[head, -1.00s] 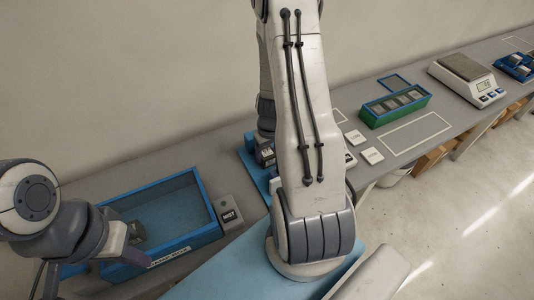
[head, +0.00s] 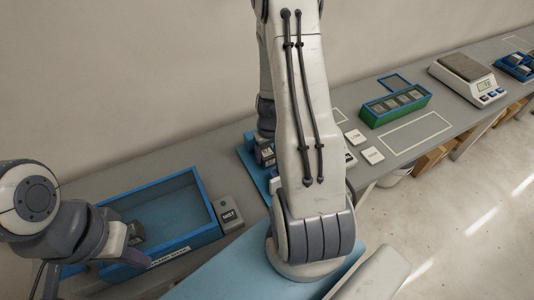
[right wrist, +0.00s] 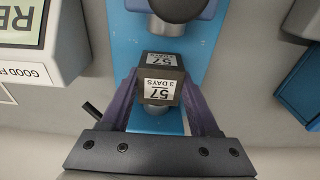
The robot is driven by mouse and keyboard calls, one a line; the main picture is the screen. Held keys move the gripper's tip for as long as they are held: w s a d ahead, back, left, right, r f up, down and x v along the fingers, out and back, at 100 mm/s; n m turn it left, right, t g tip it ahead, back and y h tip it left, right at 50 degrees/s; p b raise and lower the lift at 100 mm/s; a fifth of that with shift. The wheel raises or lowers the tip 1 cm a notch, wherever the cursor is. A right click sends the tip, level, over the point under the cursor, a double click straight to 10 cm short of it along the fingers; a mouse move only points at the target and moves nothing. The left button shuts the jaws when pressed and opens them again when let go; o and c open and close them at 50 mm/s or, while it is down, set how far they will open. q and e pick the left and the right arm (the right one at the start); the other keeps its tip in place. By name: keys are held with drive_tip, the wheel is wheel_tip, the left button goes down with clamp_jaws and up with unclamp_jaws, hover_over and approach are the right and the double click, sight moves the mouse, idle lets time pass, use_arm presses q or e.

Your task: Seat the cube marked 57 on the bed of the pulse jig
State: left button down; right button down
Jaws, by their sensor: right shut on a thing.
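The cube marked 57 (right wrist: 161,73) is dark, with white labels reading "57" and "3 DAYS". My right gripper (right wrist: 160,88) is shut on it, one purple finger on each side, in the right wrist view. The pulse jig appears to be the blue plate (right wrist: 123,42) under the cube, with a round metal part (right wrist: 166,27) just beyond it. Another round metal part shows at the cube's near side. I cannot tell whether the cube touches the bed. In the head view my right arm hides most of the jig. My left gripper (head: 128,246) is over the blue-rimmed bin; its opening is unclear.
The blue bin (head: 205,205) has a dark block in it and a small grey labelled unit (head: 230,212) beside it. Further right are white cards (head: 372,155), a green tray (head: 398,104) and a scale (head: 467,76). A white display unit (right wrist: 45,50) stands left of the jig.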

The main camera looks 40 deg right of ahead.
drive_tip(key=shift+f, duration=0.15)
drive_tip(key=shift+c, duration=0.2)
unclamp_jaws()
drive_tip(key=shift+r+p, duration=2.15)
drive_tip(key=shift+r, duration=0.35)
